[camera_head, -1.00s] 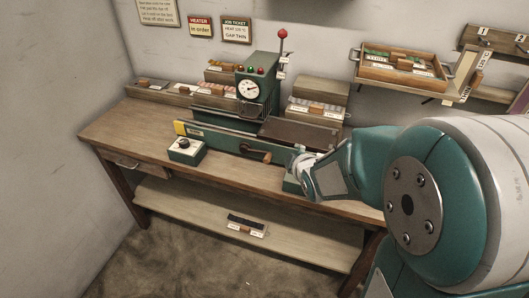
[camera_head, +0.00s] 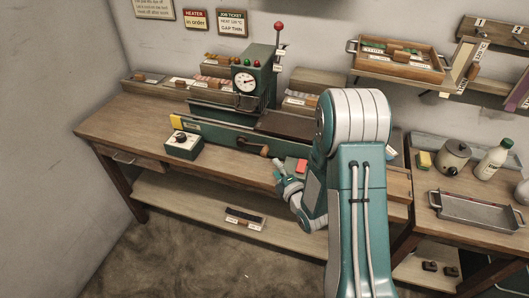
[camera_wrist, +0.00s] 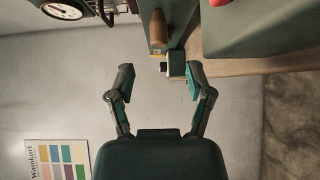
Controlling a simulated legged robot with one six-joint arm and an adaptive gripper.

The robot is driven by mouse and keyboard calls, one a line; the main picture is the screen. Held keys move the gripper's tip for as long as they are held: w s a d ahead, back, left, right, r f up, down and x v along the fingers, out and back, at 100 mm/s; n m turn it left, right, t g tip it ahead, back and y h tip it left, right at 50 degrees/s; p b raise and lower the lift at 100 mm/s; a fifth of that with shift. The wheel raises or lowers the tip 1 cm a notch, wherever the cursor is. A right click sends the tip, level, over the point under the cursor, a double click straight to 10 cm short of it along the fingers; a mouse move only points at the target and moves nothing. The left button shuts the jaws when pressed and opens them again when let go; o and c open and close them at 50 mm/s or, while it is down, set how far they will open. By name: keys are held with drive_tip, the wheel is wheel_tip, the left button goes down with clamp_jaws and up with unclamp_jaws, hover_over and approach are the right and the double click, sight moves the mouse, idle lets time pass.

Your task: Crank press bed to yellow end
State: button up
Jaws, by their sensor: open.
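The green press (camera_head: 262,75) stands on the bench with a round dial gauge (camera_head: 244,82). The crank's brown wooden handle (camera_head: 264,151) sticks out at the front of the bed. My gripper (camera_head: 278,178) is at the bench's front edge, just right of and below the handle. In the wrist view my gripper (camera_wrist: 158,82) is open and empty. The handle (camera_wrist: 158,30) lies beyond the fingertips, and its grey end piece (camera_wrist: 175,66) shows nearer the right finger.
A box with a red top (camera_head: 301,166) is close to my gripper on the right. A side table holds a metal tray (camera_head: 470,208), pot (camera_head: 453,158) and bottle (camera_head: 492,160).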

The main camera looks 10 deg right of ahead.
sight(264, 152)
drive_tip(key=x, duration=0.8)
drive_tip(key=shift+w+a, duration=0.1)
drive_tip(key=shift+w, duration=0.25)
clamp_jaws()
